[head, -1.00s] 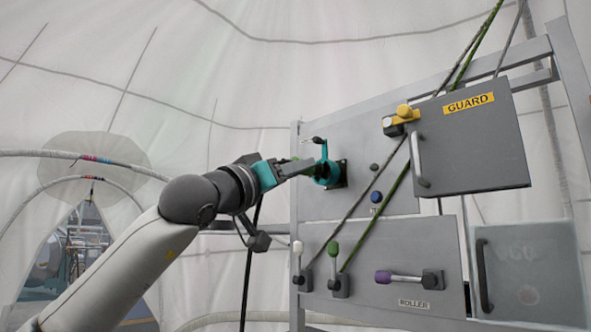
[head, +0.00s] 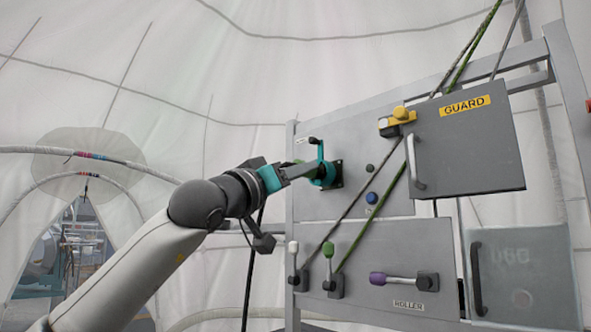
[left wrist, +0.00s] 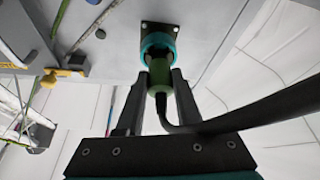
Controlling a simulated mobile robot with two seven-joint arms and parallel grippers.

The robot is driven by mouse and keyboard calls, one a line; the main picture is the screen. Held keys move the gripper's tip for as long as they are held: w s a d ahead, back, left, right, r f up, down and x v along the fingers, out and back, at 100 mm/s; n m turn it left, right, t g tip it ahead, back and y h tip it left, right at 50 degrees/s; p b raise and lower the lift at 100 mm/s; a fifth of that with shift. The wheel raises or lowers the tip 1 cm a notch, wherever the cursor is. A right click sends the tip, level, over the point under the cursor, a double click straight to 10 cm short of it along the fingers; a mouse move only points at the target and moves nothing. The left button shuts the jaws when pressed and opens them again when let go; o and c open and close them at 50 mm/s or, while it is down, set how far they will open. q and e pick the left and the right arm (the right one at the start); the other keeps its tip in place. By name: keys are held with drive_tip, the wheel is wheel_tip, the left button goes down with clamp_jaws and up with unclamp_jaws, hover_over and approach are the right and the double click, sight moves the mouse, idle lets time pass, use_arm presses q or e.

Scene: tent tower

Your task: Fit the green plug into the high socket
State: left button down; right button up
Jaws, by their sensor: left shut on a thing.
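The high socket is a teal ring (head: 325,174) on a dark square plate, on the upper left grey panel. It also shows at the top of the left wrist view (left wrist: 158,42). My left gripper (left wrist: 159,78) is shut on the green plug (left wrist: 160,72), whose front end meets the socket's mouth in line with it. I cannot tell how deep the plug sits. A black cable (left wrist: 245,112) leaves the plug's rear. In the head view the gripper (head: 306,170) reaches the socket from the left, mostly hiding the plug. My right gripper is out of view.
A grey GUARD door (head: 465,150) sticks out at right, with a yellow latch (head: 397,120). Green and grey ropes cross the panel diagonally. Levers with white, green and purple (head: 378,278) knobs are below. Free space lies left.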

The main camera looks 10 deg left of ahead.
use_arm(q)
drive_tip(key=shift+w+d, duration=0.3)
drive_tip(key=shift+w, duration=0.05)
drive_tip(key=shift+c, duration=2.3)
unclamp_jaws()
drive_tip(key=shift+s+a+f, duration=0.25)
drive_tip(key=shift+s+f, duration=0.05)
drive_tip(key=shift+s, duration=0.1)
drive_tip(key=b+v, duration=0.6)
drive_tip(key=v, duration=0.8)
drive_tip(key=shift+s+b, duration=0.2)
drive_tip(key=shift+b, duration=0.15)
